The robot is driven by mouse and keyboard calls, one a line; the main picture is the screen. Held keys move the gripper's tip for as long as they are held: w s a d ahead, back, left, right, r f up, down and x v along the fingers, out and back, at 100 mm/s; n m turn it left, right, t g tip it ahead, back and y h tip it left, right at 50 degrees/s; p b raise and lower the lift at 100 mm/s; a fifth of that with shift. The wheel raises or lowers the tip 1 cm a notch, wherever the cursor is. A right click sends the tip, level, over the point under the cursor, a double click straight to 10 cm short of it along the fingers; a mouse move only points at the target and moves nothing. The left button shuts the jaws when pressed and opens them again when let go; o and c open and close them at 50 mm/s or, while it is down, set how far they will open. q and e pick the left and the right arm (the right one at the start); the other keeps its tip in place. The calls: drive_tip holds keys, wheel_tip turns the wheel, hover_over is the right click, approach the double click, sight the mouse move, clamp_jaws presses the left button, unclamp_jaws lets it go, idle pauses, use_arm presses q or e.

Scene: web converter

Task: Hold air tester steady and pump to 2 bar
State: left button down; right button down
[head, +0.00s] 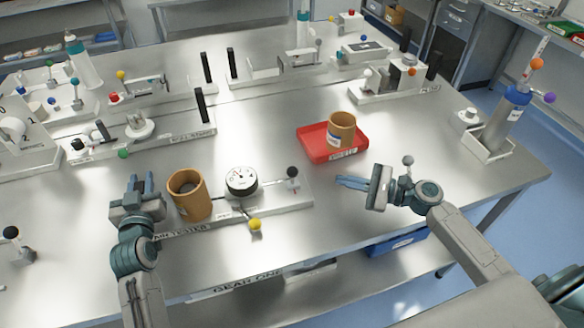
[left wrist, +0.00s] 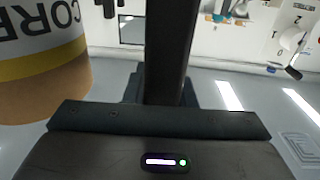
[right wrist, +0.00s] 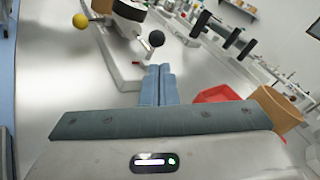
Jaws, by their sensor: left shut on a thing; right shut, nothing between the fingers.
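The air tester (head: 275,205) is a pale plate near the front of the table. It carries a brown core (head: 188,197), a round white dial gauge (head: 241,180), a black-knobbed lever (head: 292,172) and a yellow knob (head: 255,225). My left gripper (head: 142,183) is at its left end, shut on a dark upright post (left wrist: 167,50), with the core close beside it. My right gripper (head: 352,182) is shut and empty, right of the black knob and apart from it. The black knob (right wrist: 156,38) also shows in the right wrist view. The gauge reading is too small to tell.
A red tray (head: 315,150) with another brown core (head: 341,128) lies behind my right gripper. Several fixtures with black posts (head: 201,105) stand further back. The table front right is clear.

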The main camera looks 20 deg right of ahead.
sight(297, 172)
use_arm(q)
drive_tip(key=shift+s+f, duration=0.1)
drive_tip(key=shift+f, duration=0.55)
use_arm(e)
drive_tip(key=shift+w+a+n+g+h, duration=0.15)
drive_tip(key=shift+w+a+n, duration=1)
drive_tip(key=shift+n, duration=1.1)
drive_tip(key=shift+w+a+n+g+h, duration=0.1)
drive_tip(key=shift+w+a+n, duration=1)
drive_tip(key=shift+n, duration=1.2)
drive_tip(key=shift+w+a+n+g+h, duration=0.15)
drive_tip(key=shift+w+a+n, duration=1)
drive_tip(key=shift+n, duration=1.1)
drive_tip(key=shift+s, duration=0.1)
drive_tip(key=shift+a, duration=1.75)
drive_tip(key=v, duration=1)
use_arm(q)
drive_tip(key=shift+r+p, duration=0.35)
drive_tip(key=shift+p, duration=0.1)
use_arm(e)
drive_tip(key=shift+r, duration=0.3)
